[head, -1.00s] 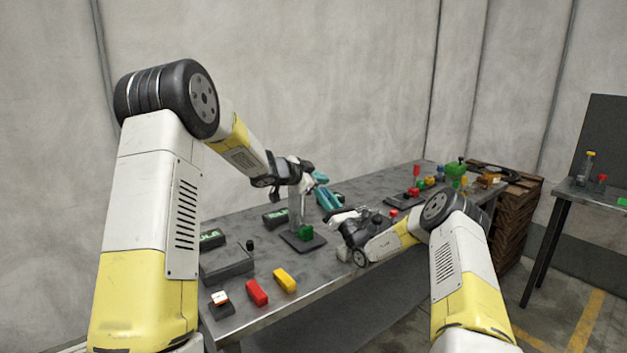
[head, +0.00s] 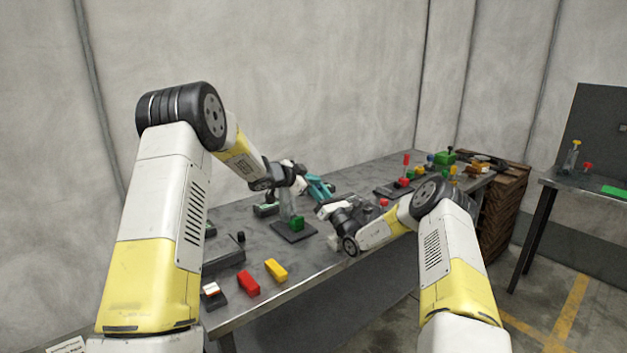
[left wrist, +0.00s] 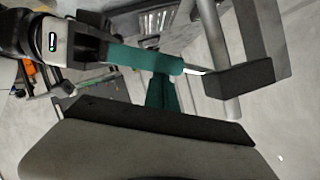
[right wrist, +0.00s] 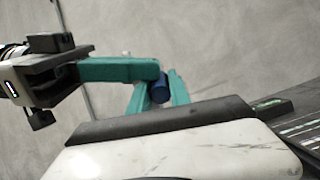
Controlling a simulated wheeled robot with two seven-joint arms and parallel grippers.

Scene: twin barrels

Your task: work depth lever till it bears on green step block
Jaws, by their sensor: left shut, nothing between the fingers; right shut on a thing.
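The green step block (head: 297,223) sits on a dark base plate (head: 279,234) beside a grey upright post (head: 285,204). I cannot make out the depth lever or whether it touches the block. My left gripper (head: 296,184) is shut and empty near the top of the post in the head view. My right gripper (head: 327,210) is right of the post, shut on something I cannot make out. A teal bar shows in the left wrist view (left wrist: 146,58). Teal parts (right wrist: 118,69) with a blue cylinder (right wrist: 160,89) show in the right wrist view; I cannot tell what they belong to.
A red block (head: 248,283) and a yellow block (head: 276,270) lie at the table's near edge, beside a grey box (head: 224,258). Several coloured parts crowd the far right end. Bare tabletop (head: 365,180) lies behind my right gripper.

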